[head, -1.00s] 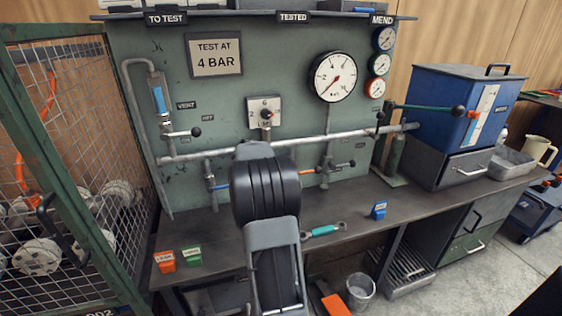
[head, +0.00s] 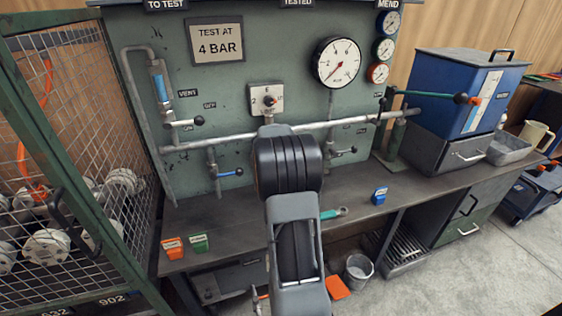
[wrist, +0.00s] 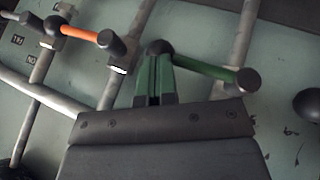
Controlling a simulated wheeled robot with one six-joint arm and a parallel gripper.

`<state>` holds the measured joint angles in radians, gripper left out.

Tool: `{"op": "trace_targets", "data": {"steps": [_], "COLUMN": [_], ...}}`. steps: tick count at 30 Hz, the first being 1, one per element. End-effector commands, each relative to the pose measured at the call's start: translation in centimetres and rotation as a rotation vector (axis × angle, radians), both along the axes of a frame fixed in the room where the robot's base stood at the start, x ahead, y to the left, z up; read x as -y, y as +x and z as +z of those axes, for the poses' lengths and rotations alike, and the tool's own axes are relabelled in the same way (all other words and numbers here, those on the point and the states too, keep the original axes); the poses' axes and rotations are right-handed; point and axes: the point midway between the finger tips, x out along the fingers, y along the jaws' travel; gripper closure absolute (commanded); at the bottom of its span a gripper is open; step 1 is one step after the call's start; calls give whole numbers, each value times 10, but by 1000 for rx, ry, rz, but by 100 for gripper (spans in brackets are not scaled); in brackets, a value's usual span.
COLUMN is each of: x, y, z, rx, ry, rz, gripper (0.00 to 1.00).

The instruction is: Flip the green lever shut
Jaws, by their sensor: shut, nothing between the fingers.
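The gripper's fingers are hidden in the head view.
An orange lever (wrist: 85,35) sits left of the green one on the pipework. A blue lever (head: 230,173), a pressure gauge (head: 338,62) and a horizontal pipe (head: 215,142) are on the panel. The bench (head: 350,195) holds small blocks and a partly hidden green spanner (head: 330,214).

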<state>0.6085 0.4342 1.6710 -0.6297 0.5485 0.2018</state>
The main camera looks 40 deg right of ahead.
Motion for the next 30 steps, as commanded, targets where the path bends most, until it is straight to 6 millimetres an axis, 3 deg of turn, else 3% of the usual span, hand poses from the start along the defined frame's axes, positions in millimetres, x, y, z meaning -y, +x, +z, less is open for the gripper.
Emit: {"op": "trace_targets", "data": {"steps": [8, 13, 30], "x": [1, -3, -55], "y": [-2, -3, -30], "z": [-2, 8, 95], "rx": [-4, -1, 3], "ry": [1, -1, -3], "rz": [-3, -3, 0], "gripper": [100, 100, 100]}}
